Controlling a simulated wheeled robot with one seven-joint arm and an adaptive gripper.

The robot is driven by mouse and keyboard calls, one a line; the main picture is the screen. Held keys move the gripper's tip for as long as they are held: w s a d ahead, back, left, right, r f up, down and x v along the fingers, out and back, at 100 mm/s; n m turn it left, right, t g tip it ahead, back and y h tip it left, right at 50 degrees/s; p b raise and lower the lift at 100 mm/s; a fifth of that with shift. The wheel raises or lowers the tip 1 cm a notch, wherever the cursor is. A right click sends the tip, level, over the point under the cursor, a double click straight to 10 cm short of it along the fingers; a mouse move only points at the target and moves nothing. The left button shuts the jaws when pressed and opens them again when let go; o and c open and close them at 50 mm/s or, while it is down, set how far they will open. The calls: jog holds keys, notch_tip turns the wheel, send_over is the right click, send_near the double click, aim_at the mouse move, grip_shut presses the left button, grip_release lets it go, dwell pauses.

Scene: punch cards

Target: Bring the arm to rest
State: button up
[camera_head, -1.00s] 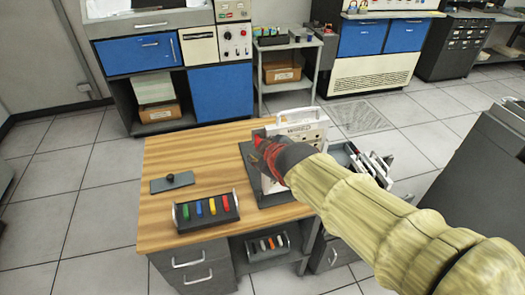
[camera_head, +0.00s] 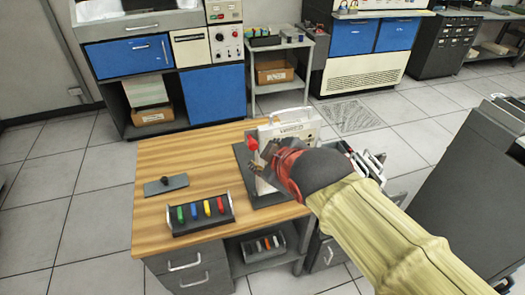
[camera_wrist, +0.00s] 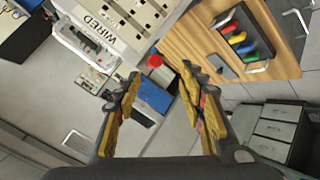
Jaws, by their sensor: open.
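My arm reaches in from the right of the head view in a yellowish sleeve. My gripper (camera_head: 266,158) is over the right part of the wooden desk, in front of the white machine. In the wrist view my gripper (camera_wrist: 158,90) has its two yellow-lined fingers spread apart, with nothing held between them. The white machine (camera_head: 293,128), marked "WIRED", stands on a dark base, partly hidden by my gripper. It also shows at the top left of the wrist view (camera_wrist: 125,22). A red part (camera_head: 252,143) shows beside my fingertips, and also beyond them in the wrist view (camera_wrist: 155,61).
The wooden desk (camera_head: 160,215) carries a dark rack of colored pieces (camera_head: 203,214) and a grey plate with a knob (camera_head: 166,184). An open drawer or tray with cards (camera_head: 365,162) is right of the machine. Blue cabinets (camera_head: 216,92) stand behind. Floor at left is clear.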

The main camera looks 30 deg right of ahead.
jog(key=s+a+f+m+g+y, duration=0.2)
jog(key=s+a+f+m+g, duration=0.2)
jog(key=s, duration=0.6)
notch_tip(320, 180, down, 4)
jog(key=a+m, duration=0.2)
jog(key=shift+s+m+g, duration=0.25)
jog(key=shift+m+g, duration=0.15)
